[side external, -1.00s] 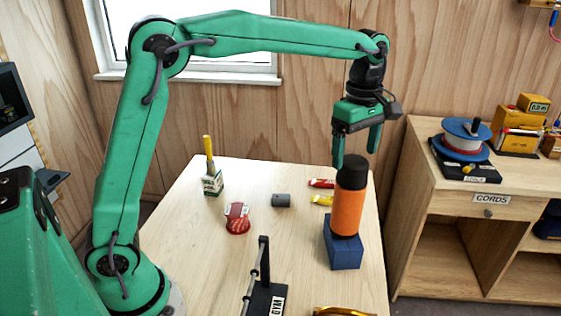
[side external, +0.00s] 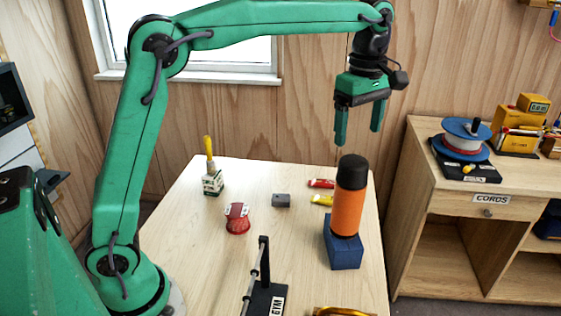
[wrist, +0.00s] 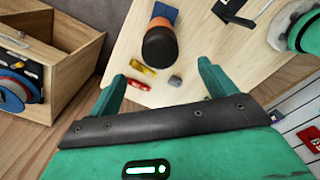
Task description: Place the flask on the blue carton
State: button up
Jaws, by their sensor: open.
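The orange flask (side external: 348,205) with a black cap stands upright on top of the blue carton (side external: 343,252) at the right side of the table. In the wrist view the flask (wrist: 160,46) shows from above with its black cap toward me, and part of the blue carton (wrist: 165,13) shows behind it. My gripper (side external: 358,138) is open and empty, up above and behind the flask, apart from it. Its two fingers (wrist: 160,88) also show in the wrist view with nothing between them touching.
A cabinet (side external: 445,205) stands at right.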

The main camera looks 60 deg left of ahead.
jog(key=shift+s+a+r+m, duration=0.25)
jog(key=shift+s+a+m, duration=0.15)
jog(key=shift+s, duration=0.15)
jog(key=s+a+m+t, duration=0.2)
jog(key=s+a+m, duration=0.15)
jog(key=s, duration=0.25)
jog(key=s+a+m+t, duration=0.1)
jog(key=s+a+m, duration=0.1)
jog(key=s+m, duration=0.35)
jog(key=s+a+f+m+t, duration=0.2)
jog(key=s+f+m, duration=0.5)
jog(key=s, duration=0.5)
jog(key=shift+a+f+m+t, duration=0.3)
jog(key=shift+a+f+m, duration=0.1)
jog(key=shift+a+m, duration=0.25)
